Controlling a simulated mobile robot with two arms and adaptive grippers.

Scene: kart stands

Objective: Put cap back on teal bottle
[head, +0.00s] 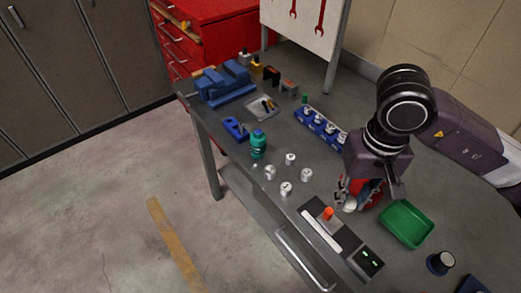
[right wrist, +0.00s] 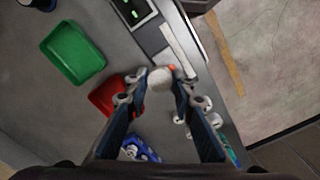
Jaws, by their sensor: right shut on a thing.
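The teal bottle (head: 258,144) stands upright near the left edge of the workbench. Its top looks blue-green; at this size I cannot tell whether a cap is on it. My right gripper (head: 350,198) is well to the right of the bottle, above the bench near the red tray. It is shut on a white round piece (right wrist: 160,78), which sits between the fingertips in the right wrist view; I cannot tell if it is the cap. My left gripper is in neither view.
Several small white-metal parts (head: 286,188) stand between bottle and gripper. A red tray (right wrist: 108,97) and green tray (right wrist: 77,52) lie beside my gripper. A panel with an orange knob (head: 328,213) is at the front edge. A blue rack (head: 318,126) and blue vise (head: 222,84) stand behind.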

